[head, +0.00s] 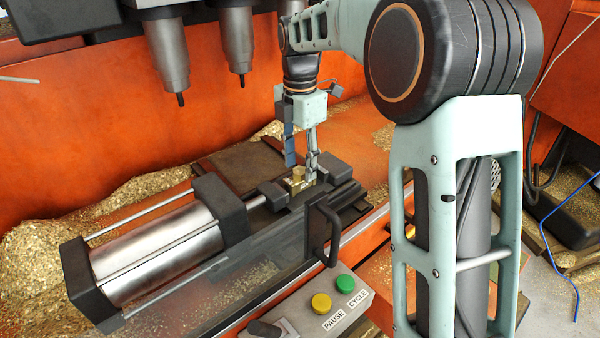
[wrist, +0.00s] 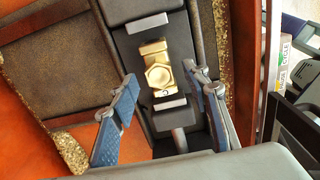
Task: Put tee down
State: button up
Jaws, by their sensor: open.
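The brass tee (wrist: 158,73) sits in the vise between its two jaws, below my gripper, with its hexagonal face towards the wrist camera. In the head view the tee (head: 297,181) shows small and partly hidden by my gripper. My gripper (head: 301,168) points down over the vise. In the wrist view its two blue-padded fingers (wrist: 167,95) are spread apart, one on each side of the tee, with a gap on both sides. Nothing is held. The vise jaws (wrist: 170,105) lie close to the tee's ends; whether they clamp it I cannot tell.
A large metal cylinder (head: 155,255) lies left of the vise. Two drill spindles (head: 168,58) hang at upper left. A black handle (head: 325,232) and a control box with yellow PAUSE (head: 321,303) and green CYCLE buttons (head: 345,284) stand in front. Brass chips (head: 35,262) heap behind.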

aim_at(299, 170)
notch_tip(299, 170, up, 8)
jog(key=shift+r+p, duration=0.25)
jog(key=shift+p, duration=0.1)
jog(key=shift+a, duration=0.15)
